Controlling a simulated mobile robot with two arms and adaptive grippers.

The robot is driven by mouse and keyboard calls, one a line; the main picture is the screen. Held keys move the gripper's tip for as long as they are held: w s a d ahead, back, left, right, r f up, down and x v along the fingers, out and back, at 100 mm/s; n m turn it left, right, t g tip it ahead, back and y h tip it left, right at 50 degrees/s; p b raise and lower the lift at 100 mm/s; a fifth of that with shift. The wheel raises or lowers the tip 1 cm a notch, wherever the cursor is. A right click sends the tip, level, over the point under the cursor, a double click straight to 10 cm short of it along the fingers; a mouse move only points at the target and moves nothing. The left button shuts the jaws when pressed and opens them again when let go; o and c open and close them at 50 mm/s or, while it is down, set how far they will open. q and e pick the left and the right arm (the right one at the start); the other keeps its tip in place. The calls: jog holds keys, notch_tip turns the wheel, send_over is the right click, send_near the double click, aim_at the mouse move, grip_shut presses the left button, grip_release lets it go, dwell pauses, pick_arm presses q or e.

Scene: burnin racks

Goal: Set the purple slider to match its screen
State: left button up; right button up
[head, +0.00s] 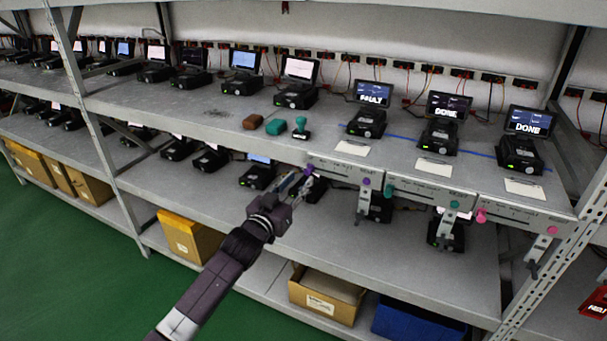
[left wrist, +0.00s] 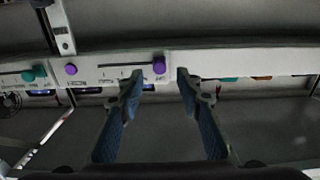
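The purple slider knob (head: 309,170) is at the left end of its slotted plate (head: 340,170) on the shelf's front edge. A purple dot (head: 366,181) marks the plate's right end. The screen above (head: 374,94) reads "FAULT". My left gripper (head: 303,184) is close to the knob. In the left wrist view my left gripper (left wrist: 158,80) is open and empty, and the purple knob (left wrist: 159,65) shows between its fingertips; contact cannot be told. My right gripper is not in view.
Teal (head: 389,191) and pink (head: 481,215) slider knobs sit on neighbouring plates to the right. Screens (head: 448,107) and (head: 528,122) read "DONE". A teal stamp (head: 301,127) and two small blocks stand on the shelf. Metal brackets hang below the plates.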

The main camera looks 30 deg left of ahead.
aim_at(306, 173)
pick_arm(q)
jog(key=shift+w, duration=1.9)
jog(key=shift+c, duration=0.2)
grip_shut()
